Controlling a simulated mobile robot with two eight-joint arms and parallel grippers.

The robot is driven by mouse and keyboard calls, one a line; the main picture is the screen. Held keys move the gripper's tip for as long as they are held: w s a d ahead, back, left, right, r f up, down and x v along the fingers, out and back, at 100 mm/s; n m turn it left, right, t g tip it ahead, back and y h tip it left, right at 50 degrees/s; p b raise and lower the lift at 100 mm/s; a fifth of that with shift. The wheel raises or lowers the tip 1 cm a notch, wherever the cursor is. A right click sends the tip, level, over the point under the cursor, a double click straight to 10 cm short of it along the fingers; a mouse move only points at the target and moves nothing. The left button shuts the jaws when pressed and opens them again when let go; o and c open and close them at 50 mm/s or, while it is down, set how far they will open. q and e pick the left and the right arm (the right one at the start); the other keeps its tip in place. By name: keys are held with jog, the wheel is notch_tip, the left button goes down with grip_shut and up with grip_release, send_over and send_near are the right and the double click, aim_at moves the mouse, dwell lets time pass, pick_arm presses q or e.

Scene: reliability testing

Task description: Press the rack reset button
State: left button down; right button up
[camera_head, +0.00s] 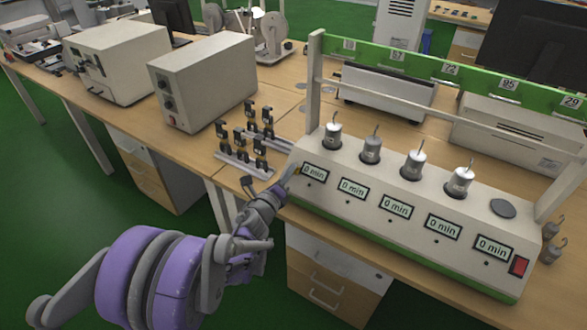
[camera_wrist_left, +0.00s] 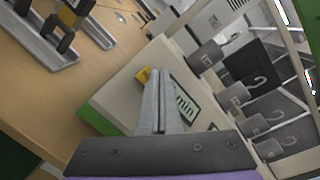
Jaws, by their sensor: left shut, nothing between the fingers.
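The rack (camera_head: 415,215) is a pale console with a green base, several "0 min" displays and metal weights on top. A red button or switch (camera_head: 519,266) sits at the right end of its front. A small yellow part (camera_wrist_left: 143,75) shows at the rack's left end, right beside my fingertips. My left gripper (camera_head: 291,172) is shut and empty at that end, close to the first display (camera_head: 314,171). In the left wrist view the shut fingers (camera_wrist_left: 163,78) partly cover this display (camera_wrist_left: 184,106). I cannot tell whether the fingertips touch anything. My right gripper is out of view.
A stand of black clamps (camera_head: 247,140) is just left of the rack. Two beige boxes (camera_head: 205,80) stand further left. A green numbered bar (camera_head: 450,68) spans above the rack. Bare wooden table (camera_head: 390,125) shows behind.

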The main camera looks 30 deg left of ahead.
pick_arm(q)
jog(key=shift+s+r, duration=0.25)
jog(key=shift+r, duration=0.05)
jog(key=shift+s+a+r+p, duration=0.15)
jog(key=shift+s+r+p, duration=1.05)
jog(key=shift+s+r, duration=0.55)
jog(key=shift+w+r, duration=0.1)
